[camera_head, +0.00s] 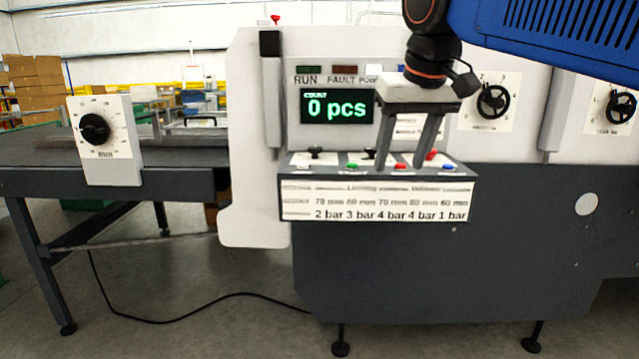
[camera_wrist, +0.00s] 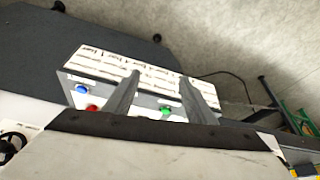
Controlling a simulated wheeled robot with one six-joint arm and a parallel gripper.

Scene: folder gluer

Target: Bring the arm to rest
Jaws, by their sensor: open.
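My gripper (camera_head: 402,168) hangs from my arm in front of the folder gluer, with its two fingers pointing down and apart. It is open with nothing between the fingers. In the head view the fingertips overlap the control ledge (camera_head: 290,180) with its buttons; whether they touch it I cannot tell. In the wrist view the fingers (camera_wrist: 165,85) reach over the labelled panel (camera_wrist: 150,70), with a blue button (camera_wrist: 82,89), a red button (camera_wrist: 91,108) and a green button (camera_wrist: 166,111) near them.
The display (camera_head: 337,108) reads "0 pcs". Handwheels (camera_head: 493,101) sit on the white panel at right. A dial box (camera_head: 103,140) stands by the dark feed table (camera_head: 190,157) at left. A black cable (camera_head: 190,318) lies on the floor.

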